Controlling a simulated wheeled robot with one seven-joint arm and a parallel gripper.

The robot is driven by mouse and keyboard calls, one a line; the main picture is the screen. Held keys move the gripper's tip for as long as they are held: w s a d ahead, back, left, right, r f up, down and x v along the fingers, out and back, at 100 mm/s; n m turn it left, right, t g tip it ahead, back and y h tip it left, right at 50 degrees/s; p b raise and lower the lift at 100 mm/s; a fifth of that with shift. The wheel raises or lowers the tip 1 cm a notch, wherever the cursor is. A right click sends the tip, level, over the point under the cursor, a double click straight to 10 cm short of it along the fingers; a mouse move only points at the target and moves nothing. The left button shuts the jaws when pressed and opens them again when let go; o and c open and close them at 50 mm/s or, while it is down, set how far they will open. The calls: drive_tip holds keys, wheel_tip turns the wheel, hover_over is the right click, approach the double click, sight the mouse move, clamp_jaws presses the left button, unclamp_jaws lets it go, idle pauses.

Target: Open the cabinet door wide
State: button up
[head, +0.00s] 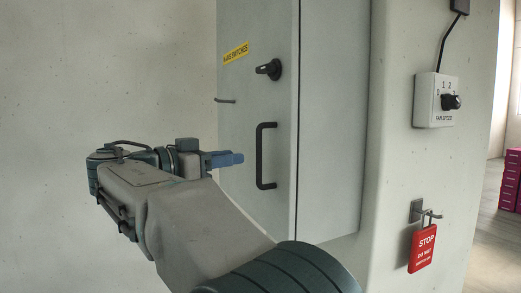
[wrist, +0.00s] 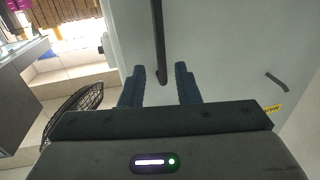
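The grey cabinet door (head: 250,110) looks closed, flush against the cabinet body (head: 335,110). It bears a yellow label, a black rotary knob (head: 269,69) and a vertical black bar handle (head: 260,157). My gripper (head: 238,158) is just left of the handle in the head view, with its blue fingers pointing at it. In the wrist view my gripper (wrist: 160,78) is open, its two fingers apart. The handle (wrist: 158,40) lines up with the gap between them. I cannot tell whether the fingertips reach around the bar.
Right of the cabinet, a wall carries a fan speed switch box (head: 435,101) and a red stop tag (head: 422,248) hanging from a hook. A small dark peg (head: 225,100) sticks out at the door's left edge. The wrist view shows a black wire basket (wrist: 75,110) at left.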

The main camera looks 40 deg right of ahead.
drive_tip(key=p, duration=0.2)
hover_over(260, 181)
drive_tip(key=shift+w+d, duration=0.15)
drive_tip(key=shift+w, duration=0.1)
